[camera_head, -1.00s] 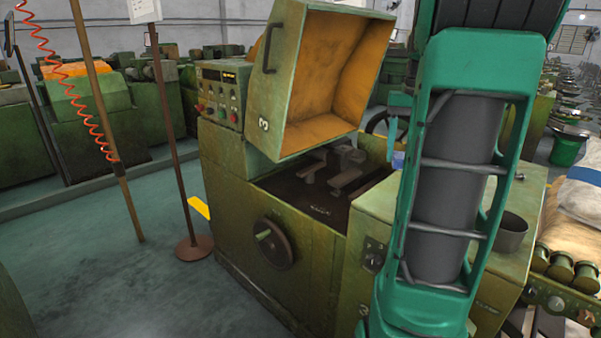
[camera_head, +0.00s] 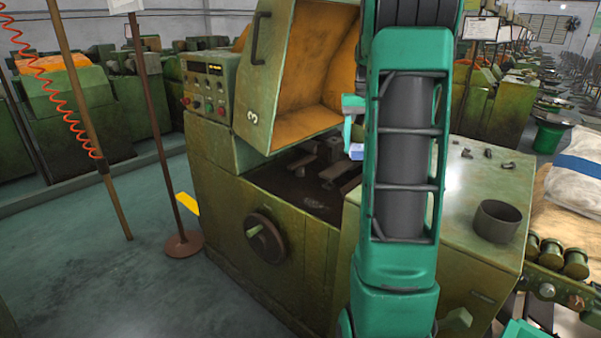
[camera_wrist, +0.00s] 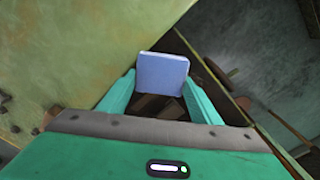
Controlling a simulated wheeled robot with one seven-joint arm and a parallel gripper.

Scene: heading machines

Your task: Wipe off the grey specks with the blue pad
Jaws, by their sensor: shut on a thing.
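The blue pad (camera_head: 356,151) shows beside my arm in the head view, over the right side of the machine's open dark bed (camera_head: 296,187). In the wrist view the pad (camera_wrist: 162,72) stands between the two teal fingers of my gripper (camera_wrist: 161,86), which is shut on it. My gripper (camera_head: 353,124) is partly hidden by my arm in the head view. The pad looks raised above the bed; I see no contact. My arm hides the bed's right end.
The machine's raised hood (camera_head: 293,75) stands over the back of the bed. A handwheel (camera_head: 265,238) is on its front. On the green top at right are a dark pot (camera_head: 497,221) and several small metal pieces (camera_head: 488,153). A thin stand (camera_head: 182,243) is at left.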

